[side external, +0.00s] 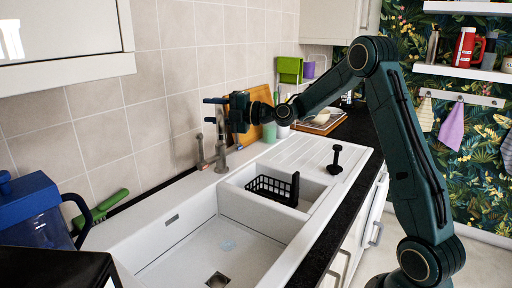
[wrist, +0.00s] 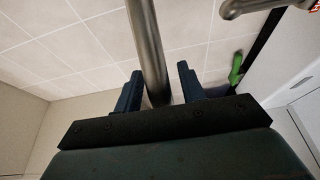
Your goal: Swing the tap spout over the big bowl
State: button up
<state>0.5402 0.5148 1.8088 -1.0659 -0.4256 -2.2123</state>
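The grey metal tap (side external: 221,150) stands behind the sink against the tiled wall. My gripper (side external: 213,110) is beside its upper part, with its fingers pointing left in the side view. In the wrist view, a metal tube of the tap (wrist: 150,45) runs between the two fingers of my gripper (wrist: 158,88). The fingers are open, with a gap visible on the tube's right; contact on the left is unclear. The big bowl (side external: 178,236) is the large white basin at the front, empty, with a drain. The spout's full outline is hard to make out behind my gripper.
The small bowl (side external: 238,180) holds a black rack (side external: 272,190). A black upright object (side external: 335,160) stands on the drainboard (side external: 300,150). A blue jug (side external: 38,215) and a green-handled item (side external: 108,205) are at left. Wooden boards (side external: 262,98) lean behind my gripper.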

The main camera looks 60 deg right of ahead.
jog(key=shift+s+d, duration=0.1)
jog(key=shift+s, duration=0.05)
jog(key=v, duration=1.3)
jog(key=shift+s, duration=0.3)
jog(key=s+a+f+m+g+h, duration=0.1)
jog(key=s+a+m+g, duration=0.25)
jog(key=a, duration=0.45)
jog(key=s+a+f+m+g+h, duration=0.1)
jog(key=s+a+f+m+g, duration=0.2)
jog(key=a, duration=0.5)
jog(key=s+f+m+g+h, duration=0.1)
jog(key=s+m+g+h, duration=0.3)
jog(key=s+m, duration=1.2)
jog(key=s, duration=0.5)
jog(key=shift+d+h, duration=0.4)
